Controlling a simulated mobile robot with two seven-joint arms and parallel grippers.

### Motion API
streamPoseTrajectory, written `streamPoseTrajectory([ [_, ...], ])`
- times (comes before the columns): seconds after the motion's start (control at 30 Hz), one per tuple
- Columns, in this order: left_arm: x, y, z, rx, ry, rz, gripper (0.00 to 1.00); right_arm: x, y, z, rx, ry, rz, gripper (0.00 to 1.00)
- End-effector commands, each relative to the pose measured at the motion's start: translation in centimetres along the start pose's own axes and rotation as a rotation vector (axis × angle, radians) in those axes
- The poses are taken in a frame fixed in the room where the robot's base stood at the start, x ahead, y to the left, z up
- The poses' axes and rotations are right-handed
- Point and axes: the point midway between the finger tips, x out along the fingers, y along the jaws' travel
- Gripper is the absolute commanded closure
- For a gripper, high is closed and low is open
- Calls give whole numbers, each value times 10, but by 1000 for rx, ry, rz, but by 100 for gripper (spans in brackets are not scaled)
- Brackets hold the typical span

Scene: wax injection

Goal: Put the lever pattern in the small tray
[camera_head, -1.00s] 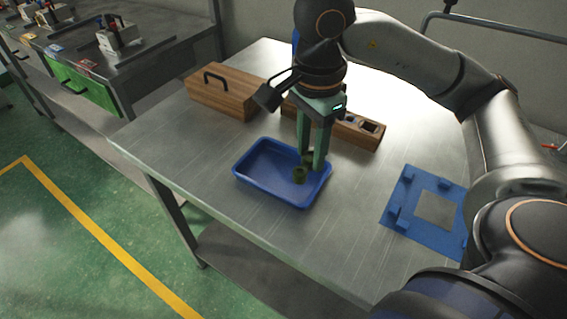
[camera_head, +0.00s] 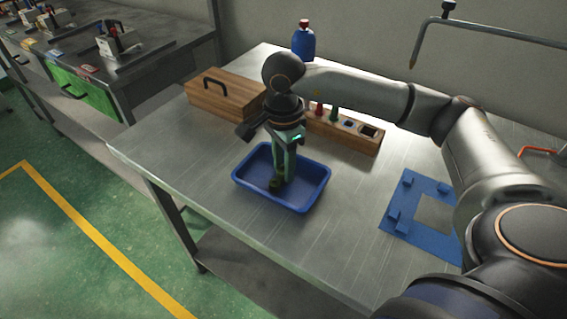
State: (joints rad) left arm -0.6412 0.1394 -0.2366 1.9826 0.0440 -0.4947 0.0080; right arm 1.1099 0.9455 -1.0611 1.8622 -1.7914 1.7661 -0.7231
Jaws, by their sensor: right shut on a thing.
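The small blue tray (camera_head: 310,199) lies on the metal table. My right gripper (camera_head: 277,178) points down over the middle of the tray, with its fingertips inside the rim. It is shut on the dark olive-green lever pattern (camera_head: 275,184), which is low in the tray. I cannot tell whether the pattern touches the tray floor. The fingers hide part of it. My left gripper is not in view.
A wooden box with a black handle (camera_head: 232,96) stands behind the tray to the left. A wooden rack (camera_head: 352,138) holding small tools is behind to the right, with a blue bottle (camera_head: 303,44) at the back. A blue fixture plate (camera_head: 425,235) lies to the right.

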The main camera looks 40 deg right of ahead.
Motion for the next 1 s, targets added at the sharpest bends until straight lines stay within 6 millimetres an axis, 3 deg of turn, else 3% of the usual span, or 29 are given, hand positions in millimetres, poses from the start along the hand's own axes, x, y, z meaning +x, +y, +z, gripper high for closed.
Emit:
streamPoseTrajectory([
  [0.27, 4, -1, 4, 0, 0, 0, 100, 4, 0, 0, 0, -1, -1, 100],
  [0.3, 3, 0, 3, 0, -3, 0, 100, 3, 0, 0, 1, -1, -1, 59],
  [0.53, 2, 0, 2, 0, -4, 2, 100, 2, 0, 0, 0, -1, 0, 33],
  [0.83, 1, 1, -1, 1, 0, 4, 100, 0, 0, 0, 0, -1, 0, 32],
  [1.0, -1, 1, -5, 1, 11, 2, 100, -20, -1, 1, 0, -3, -5, 32],
])
